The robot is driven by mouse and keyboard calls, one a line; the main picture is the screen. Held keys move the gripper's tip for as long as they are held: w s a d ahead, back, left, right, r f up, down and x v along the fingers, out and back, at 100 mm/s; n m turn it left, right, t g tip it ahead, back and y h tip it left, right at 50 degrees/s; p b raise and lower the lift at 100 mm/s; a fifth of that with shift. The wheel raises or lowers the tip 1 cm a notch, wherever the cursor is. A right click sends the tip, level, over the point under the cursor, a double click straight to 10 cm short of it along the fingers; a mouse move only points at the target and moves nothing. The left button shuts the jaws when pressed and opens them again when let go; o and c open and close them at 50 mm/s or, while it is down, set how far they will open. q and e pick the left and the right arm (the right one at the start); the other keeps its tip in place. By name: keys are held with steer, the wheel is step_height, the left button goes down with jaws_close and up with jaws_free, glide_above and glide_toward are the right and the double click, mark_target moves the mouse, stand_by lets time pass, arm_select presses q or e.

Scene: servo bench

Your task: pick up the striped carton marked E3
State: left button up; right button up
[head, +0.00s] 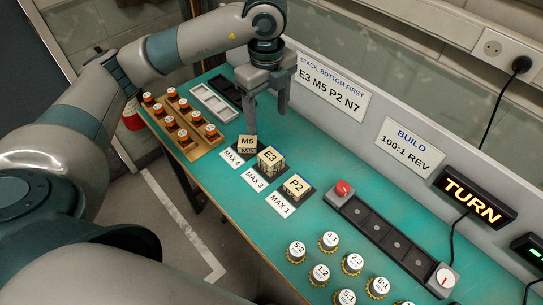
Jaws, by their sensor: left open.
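The striped carton marked E3 (270,160) stands upright on a dark pad in the middle of the teal bench, behind the label MAX 3. The carton M5 (247,142) stands to its left and the carton P2 (296,186) to its right. My left gripper (268,117) points down above and behind the cartons M5 and E3. Its two fingers are apart, with nothing seen between them. One fingertip comes down close to the top of M5; I cannot tell whether it touches. My right gripper is not in view.
A wooden rack (184,125) with several orange-and-white pieces stands at the left. A white tray (213,102) and a dark tray lie behind. A dark strip (378,232) with a red knob (343,188) and several numbered round pieces (329,241) are at the right. A sign wall (400,145) bounds the back.

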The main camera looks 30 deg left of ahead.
arm_select(q)
steer(key=p, duration=0.3)
glide_above(271, 155)
steer(key=f, duration=0.9)
steer(key=shift+s+a+f, duration=0.2)
steer(key=shift+s+a, duration=0.1)
steer(key=shift+s, duration=0.05)
steer(key=shift+f, duration=0.35)
steer(key=shift+p, duration=0.35)
steer(key=shift+w+d+f+p, duration=0.1)
steer(key=shift+d+f+p, duration=0.05)
steer(key=shift+f+p, duration=0.3)
steer(key=shift+w+d+f+p, duration=0.1)
steer(key=shift+f+p, duration=0.25)
steer(key=shift+p, duration=0.1)
step_height(271, 155, down, 2)
steer(key=shift+d+f+p, duration=0.1)
steer(key=shift+p, duration=0.45)
steer(key=shift+w+f, duration=0.1)
steer(key=shift+f, duration=0.6)
steer(key=shift+c, duration=0.6)
steer(key=c, duration=1)
